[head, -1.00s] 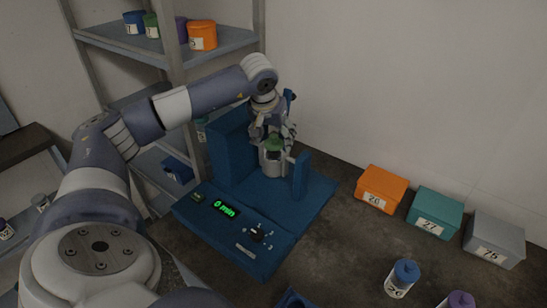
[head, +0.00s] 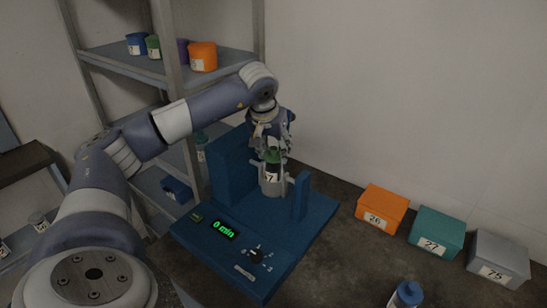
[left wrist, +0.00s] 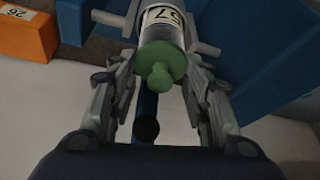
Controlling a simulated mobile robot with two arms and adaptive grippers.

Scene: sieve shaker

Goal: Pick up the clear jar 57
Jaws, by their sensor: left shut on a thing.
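The clear jar 57 has a green lid and a white label; its label (head: 272,173) shows in the head view above the grey holder (head: 270,188) of the blue sieve shaker (head: 228,165). My left gripper (head: 273,152) comes down from above and is shut on the jar near its lid. In the left wrist view the jar's green lid (left wrist: 161,62) lies between the fingers, with the label 57 beyond it. The jar looks upright and partly raised from the holder; its lower end is hidden. My right gripper is not in view.
The shaker's blue post (head: 301,196) stands close to the right of the jar, and its panel reads 0 min (head: 224,230). Orange (head: 382,208), teal (head: 436,231) and grey (head: 497,256) boxes stand on the right. A blue-lidded jar (head: 407,292) is at the front right. A shelf (head: 140,60) stands behind.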

